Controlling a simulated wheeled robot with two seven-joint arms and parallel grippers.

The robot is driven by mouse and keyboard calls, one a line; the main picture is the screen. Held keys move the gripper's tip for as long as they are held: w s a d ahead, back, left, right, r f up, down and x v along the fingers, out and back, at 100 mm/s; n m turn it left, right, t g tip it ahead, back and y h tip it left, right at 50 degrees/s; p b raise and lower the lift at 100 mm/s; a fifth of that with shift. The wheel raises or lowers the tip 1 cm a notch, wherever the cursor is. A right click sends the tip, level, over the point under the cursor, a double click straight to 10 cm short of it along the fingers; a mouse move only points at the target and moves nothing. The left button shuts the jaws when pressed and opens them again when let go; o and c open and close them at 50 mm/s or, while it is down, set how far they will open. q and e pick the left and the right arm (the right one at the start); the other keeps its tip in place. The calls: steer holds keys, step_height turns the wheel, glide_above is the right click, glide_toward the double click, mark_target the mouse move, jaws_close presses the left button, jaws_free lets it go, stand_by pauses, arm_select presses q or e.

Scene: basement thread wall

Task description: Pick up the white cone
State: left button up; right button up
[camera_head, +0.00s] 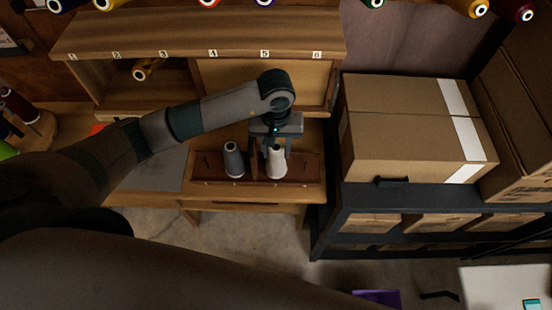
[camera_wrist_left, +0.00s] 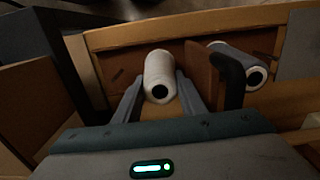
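The white cone (camera_head: 276,162) stands upright in the right part of a shallow brown wooden tray (camera_head: 221,185) on the wooden bench. In the left wrist view the white cone (camera_wrist_left: 160,74) lies between the two fingers, its dark end hole facing the camera. My left gripper (camera_head: 276,152) reaches down over it, with one finger (camera_wrist_left: 131,98) on each side. The fingers are very close to the cone's sides, with apparently narrow gaps; contact is hard to make out. My right gripper is not in view.
A grey cone (camera_head: 234,160) stands left of the white one, beyond a divider; it also shows in the left wrist view (camera_wrist_left: 240,66). A numbered shelf (camera_head: 200,35) overhangs behind. A cardboard box (camera_head: 410,130) sits on a black rack at right.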

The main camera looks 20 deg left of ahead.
arm_select(q)
steer(key=shift+r, duration=0.1)
jaws_close()
steer(key=shift+w+r+b, duration=0.1)
steer(key=shift+r+b, duration=0.3)
steer(key=shift+r, duration=0.1)
step_height(320, 180, up, 9)
steer(key=b, duration=0.3)
steer(key=shift+f, duration=0.15)
